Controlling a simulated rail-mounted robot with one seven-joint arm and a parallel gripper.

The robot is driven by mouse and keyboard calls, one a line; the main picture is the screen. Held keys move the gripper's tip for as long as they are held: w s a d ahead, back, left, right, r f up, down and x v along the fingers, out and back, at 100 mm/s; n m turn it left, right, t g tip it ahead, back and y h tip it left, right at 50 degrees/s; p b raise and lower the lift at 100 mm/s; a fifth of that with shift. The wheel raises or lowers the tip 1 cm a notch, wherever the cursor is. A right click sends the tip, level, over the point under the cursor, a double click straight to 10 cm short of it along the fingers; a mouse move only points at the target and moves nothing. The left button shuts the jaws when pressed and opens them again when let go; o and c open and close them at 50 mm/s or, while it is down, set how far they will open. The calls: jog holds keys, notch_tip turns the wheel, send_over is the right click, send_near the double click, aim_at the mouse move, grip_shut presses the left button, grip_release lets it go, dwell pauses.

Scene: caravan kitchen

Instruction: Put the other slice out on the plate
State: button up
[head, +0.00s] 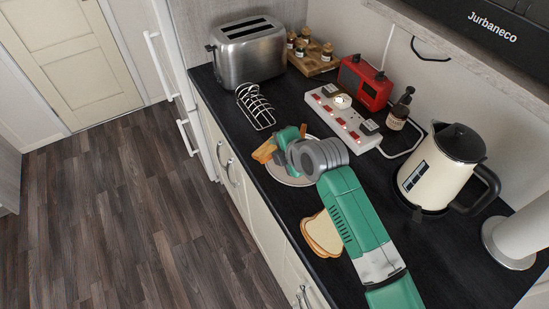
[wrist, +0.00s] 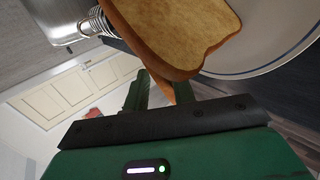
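The plate (head: 289,181) is white with a dark rim line and lies on the black worktop, partly hidden under my gripper; its rim shows in the wrist view (wrist: 285,62). A browned toast slice (head: 264,153) is at the plate's left side and fills the top of the wrist view (wrist: 185,35). More brown toast shows at the gripper's far side. My gripper (head: 283,141) is low over the plate, beside the toast. In the wrist view its fingers (wrist: 175,92) are apart, with a brown toast corner between them near the right finger; contact is unclear.
The wire toast rack (head: 255,106) looks empty, near the steel toaster (head: 249,52). Pale bread slices (head: 322,234) lie beside my arm at the front edge. A power strip (head: 343,117), red radio (head: 364,82), brown bottle (head: 398,112) and cream kettle (head: 437,172) stand behind.

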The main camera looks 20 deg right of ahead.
jog(key=shift+s+d+r+p, duration=0.1)
jog(key=shift+s+r+p, duration=0.1)
jog(key=shift+r+p, duration=0.15)
jog(key=a+p+v, duration=0.1)
jog(key=p+v, duration=0.3)
jog(key=v, duration=0.3)
jog(key=shift+s+d, duration=0.2)
jog(key=shift+d, duration=0.25)
notch_tip(320, 180, up, 8)
jog(key=s+p, duration=0.2)
jog(key=p, duration=0.2)
jog(key=shift+s+d, duration=0.15)
jog(key=shift+d, duration=0.05)
